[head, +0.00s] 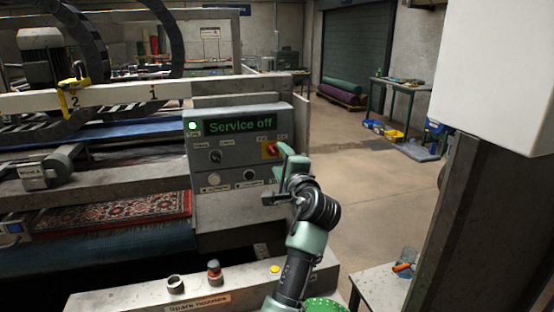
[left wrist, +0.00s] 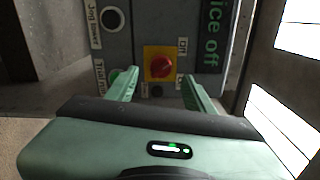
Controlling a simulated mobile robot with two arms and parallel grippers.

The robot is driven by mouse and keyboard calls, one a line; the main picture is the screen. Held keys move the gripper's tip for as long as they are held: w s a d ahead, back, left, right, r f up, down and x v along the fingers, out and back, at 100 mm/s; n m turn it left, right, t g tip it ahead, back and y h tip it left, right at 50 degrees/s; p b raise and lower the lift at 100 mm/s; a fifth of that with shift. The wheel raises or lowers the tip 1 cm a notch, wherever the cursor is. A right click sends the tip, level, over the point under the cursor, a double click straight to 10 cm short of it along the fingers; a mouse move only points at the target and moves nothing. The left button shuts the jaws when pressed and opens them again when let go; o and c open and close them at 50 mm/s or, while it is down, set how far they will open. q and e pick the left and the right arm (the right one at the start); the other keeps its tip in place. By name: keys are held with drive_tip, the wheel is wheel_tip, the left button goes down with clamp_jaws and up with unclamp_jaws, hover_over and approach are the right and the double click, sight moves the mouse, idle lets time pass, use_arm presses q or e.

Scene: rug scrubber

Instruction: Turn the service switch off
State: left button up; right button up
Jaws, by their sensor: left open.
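The service switch (head: 269,149) is a red rotary knob on a yellow plate, on the right side of the grey control panel. It also shows in the left wrist view as a red knob (left wrist: 160,66). The panel's display (head: 240,126) reads "Service off" in green. My left gripper (head: 273,173) is in front of the panel, open and empty. In the left wrist view its fingers (left wrist: 159,76) stand apart, one on each side below the knob, and do not appear to touch it. My right gripper is not in view.
A green lamp (head: 193,126) is lit beside the display. Other knobs and buttons, including a black dial (head: 216,156), share the panel. A patterned rug (head: 120,217) lies in the machine to the left. A ledge (head: 130,297) is below. Open floor (head: 390,190) is to the right.

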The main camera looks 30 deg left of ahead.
use_arm(q)
drive_tip(key=shift+v, duration=1.65)
